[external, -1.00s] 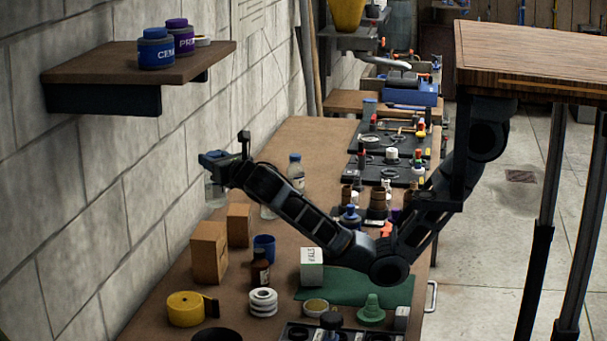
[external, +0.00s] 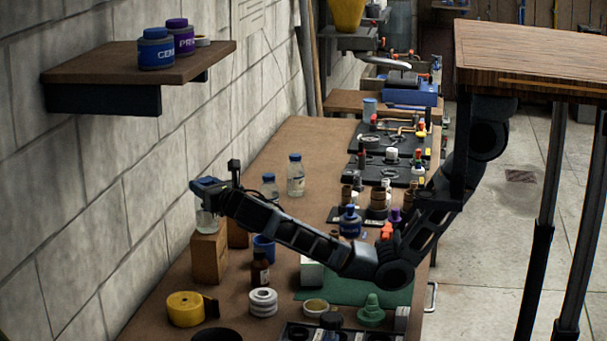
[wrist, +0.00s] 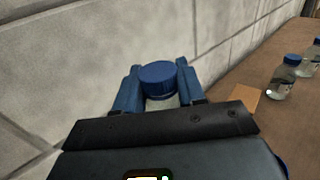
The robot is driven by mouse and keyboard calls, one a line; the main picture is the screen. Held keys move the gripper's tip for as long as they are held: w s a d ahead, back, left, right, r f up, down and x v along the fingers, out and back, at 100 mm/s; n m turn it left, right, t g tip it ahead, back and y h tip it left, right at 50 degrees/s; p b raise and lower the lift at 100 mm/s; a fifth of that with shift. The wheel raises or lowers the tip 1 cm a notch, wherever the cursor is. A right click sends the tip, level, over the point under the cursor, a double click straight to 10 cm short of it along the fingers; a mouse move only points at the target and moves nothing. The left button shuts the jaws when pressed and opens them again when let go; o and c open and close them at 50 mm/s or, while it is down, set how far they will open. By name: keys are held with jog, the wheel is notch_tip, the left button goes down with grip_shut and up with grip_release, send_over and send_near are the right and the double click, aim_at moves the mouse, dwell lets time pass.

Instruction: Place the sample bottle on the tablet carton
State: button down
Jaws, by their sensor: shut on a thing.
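My gripper (external: 205,188) is shut on a clear sample bottle (external: 207,220) with a blue cap. The wrist view shows the blue cap (wrist: 159,74) between the two blue fingers. The bottle is upright, with its base at the top of the front brown carton (external: 209,262); I cannot tell whether it touches. A second brown carton (external: 238,236) stands just behind, partly hidden by my arm. A white and green carton (external: 311,274) stands further right, partly covered by my arm. I cannot read which is the tablet carton.
Two similar bottles (external: 295,176) (external: 270,186) stand further back on the bench. A blue cup (external: 264,247), brown bottle (external: 260,270), yellow tape roll (external: 186,309) and white rings (external: 263,303) stand near the cartons. The block wall (external: 130,220) is close on the left.

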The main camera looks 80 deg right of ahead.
jog(key=c, duration=0.7)
grip_release()
jog(key=shift+o, duration=0.2)
jog(key=shift+s+a+r, duration=0.15)
jog(key=shift+s, duration=0.05)
jog(key=p+v, duration=0.5)
jog(key=v, duration=0.6)
jog(key=shift+s, duration=0.25)
jog(key=shift+a, duration=0.15)
